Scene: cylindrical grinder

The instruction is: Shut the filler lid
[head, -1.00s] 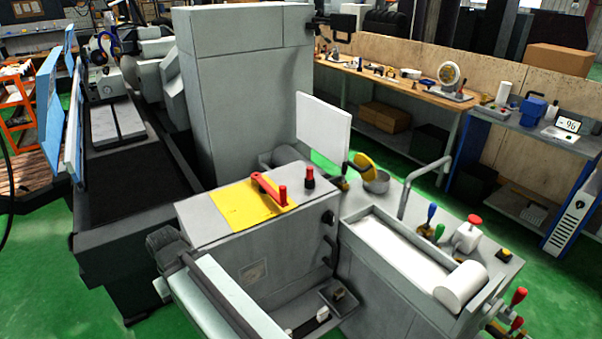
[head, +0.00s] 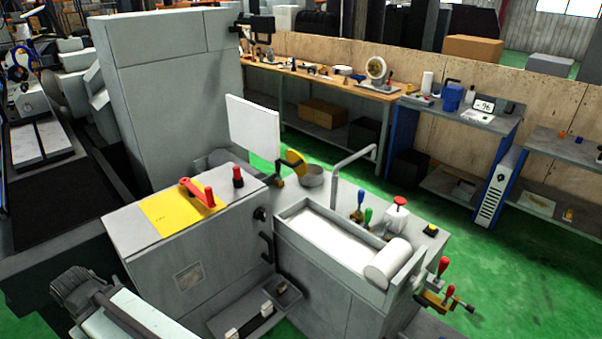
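A yellow round piece (head: 295,162) stands tilted up beside a round grey cup (head: 313,175) on top of the grinder, right of the white panel. It looks like the filler lid standing open, with the cup as the filler mouth. The hinge between them is too small to make out. The white panel stands close to the lid's left side. My gripper is not in view.
A bent grey pipe (head: 352,155) rises right of the cup. Blue and green levers (head: 364,210) and a red knob (head: 398,202) stand nearby. A red handle (head: 200,192) lies on a yellow plate (head: 165,212). Green floor (head: 510,280) is clear at right.

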